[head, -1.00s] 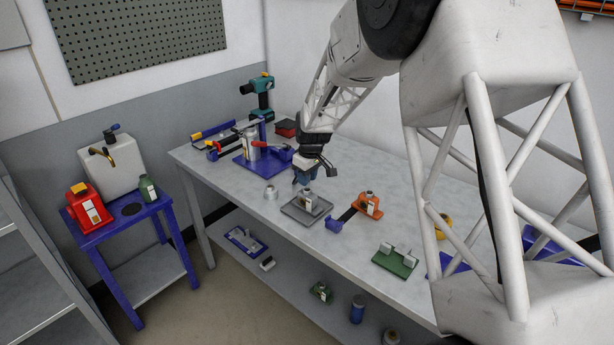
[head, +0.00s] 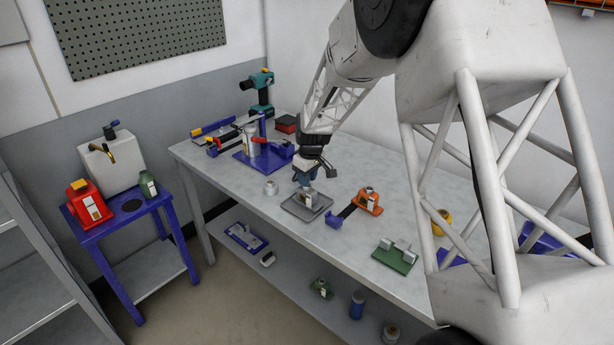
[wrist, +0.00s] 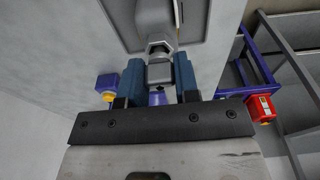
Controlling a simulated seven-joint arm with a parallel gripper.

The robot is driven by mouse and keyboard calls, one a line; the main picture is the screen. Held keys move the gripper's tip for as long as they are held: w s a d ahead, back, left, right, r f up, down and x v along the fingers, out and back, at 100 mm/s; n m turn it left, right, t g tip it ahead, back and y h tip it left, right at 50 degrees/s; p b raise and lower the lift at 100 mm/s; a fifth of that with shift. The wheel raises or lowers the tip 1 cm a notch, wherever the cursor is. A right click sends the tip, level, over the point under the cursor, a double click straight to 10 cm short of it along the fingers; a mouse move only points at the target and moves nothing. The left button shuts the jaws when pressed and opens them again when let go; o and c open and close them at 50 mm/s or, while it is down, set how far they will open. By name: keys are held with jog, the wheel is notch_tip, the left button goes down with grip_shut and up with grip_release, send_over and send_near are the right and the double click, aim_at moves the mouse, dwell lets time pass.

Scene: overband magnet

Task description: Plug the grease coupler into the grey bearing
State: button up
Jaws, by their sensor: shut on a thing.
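My gripper (head: 303,181) is low over the bench, at the grey bearing (head: 309,198), which sits in a grey tray (head: 307,217) and is partly hidden by the gripper. In the wrist view, the blue fingers of my gripper (wrist: 161,82) are shut on a small grey metal piece, which looks like the grease coupler (wrist: 160,73). A hex-shaped metal part (wrist: 159,50) lies just beyond it, in line with the grey bearing (wrist: 155,16). I cannot tell whether the coupler is seated on the bearing.
An orange bearing (head: 368,201) with a blue piece (head: 334,221) stands right of the tray, and a green bracket (head: 394,257) is farther right. A small grey cap (head: 270,188) is at the left. A blue-based fixture (head: 262,160) stands behind. Bare bench lies between them.

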jog(key=shift+f, duration=0.15)
jog(key=o, duration=1)
jog(key=shift+s+d+r, duration=0.1)
jog(key=shift+r, duration=1.2)
jog(key=shift+s+d+r, duration=0.1)
jog(key=shift+s+r, duration=0.05)
jog(key=shift+r, duration=1.15)
jog(key=shift+s+d+r, duration=0.1)
jog(key=shift+r, duration=1.2)
